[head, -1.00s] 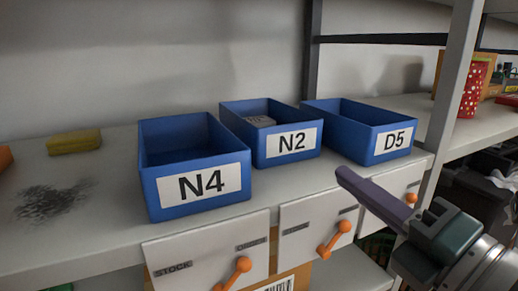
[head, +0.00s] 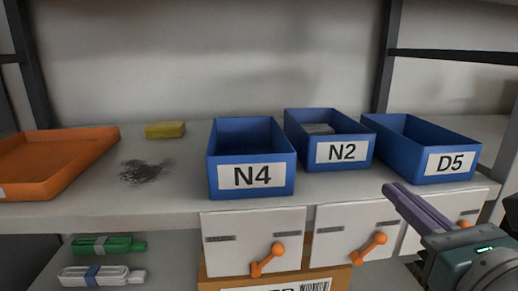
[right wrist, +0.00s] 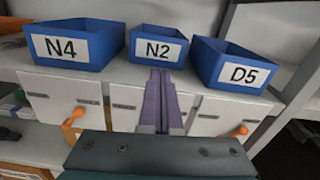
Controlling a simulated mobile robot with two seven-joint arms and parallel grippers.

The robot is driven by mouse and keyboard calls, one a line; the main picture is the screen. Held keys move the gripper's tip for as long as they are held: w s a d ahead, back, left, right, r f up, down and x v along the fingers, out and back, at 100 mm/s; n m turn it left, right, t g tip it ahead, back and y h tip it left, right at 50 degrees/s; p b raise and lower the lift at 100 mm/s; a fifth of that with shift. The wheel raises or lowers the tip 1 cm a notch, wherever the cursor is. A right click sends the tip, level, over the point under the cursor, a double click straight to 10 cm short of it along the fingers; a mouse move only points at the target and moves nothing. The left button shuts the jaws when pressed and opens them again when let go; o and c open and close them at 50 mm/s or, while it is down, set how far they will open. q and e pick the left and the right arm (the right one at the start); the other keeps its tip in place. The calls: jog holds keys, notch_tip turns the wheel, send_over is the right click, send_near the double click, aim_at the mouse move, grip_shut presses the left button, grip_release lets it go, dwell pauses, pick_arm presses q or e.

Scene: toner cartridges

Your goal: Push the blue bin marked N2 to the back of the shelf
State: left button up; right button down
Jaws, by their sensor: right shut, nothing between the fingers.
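The blue bin marked N2 (head: 343,152) stands on the shelf between two other blue bins, set farther back than the N4 bin. A grey item (head: 319,128) lies inside it. The N2 bin also shows in the right wrist view (right wrist: 158,48), straight beyond my fingers. My right gripper (head: 393,189) is shut and empty, in front of the shelf edge, below and to the right of the N2 bin and apart from it. In the right wrist view its purple fingers (right wrist: 160,78) are together and point toward the N2 bin. My left gripper is not in view.
The N4 bin (head: 251,177) stands left and the D5 bin (head: 450,165) right. White panels (head: 345,228) with orange handles (head: 369,249) hang below the shelf edge. A yellow block (head: 165,130), dark smudge (head: 145,172) and orange tray (head: 60,160) are left. Bare shelf lies behind N2.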

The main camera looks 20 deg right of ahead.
send_near(344, 149)
jog(key=shift+m, duration=0.3)
jog(key=x, duration=0.5)
jog(key=shift+w, duration=0.4)
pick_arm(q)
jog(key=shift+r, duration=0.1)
pick_arm(e)
jog(key=shift+w+d+r, duration=0.1)
jog(key=shift+w+d, duration=0.05)
jog(key=shift+w, duration=0.4)
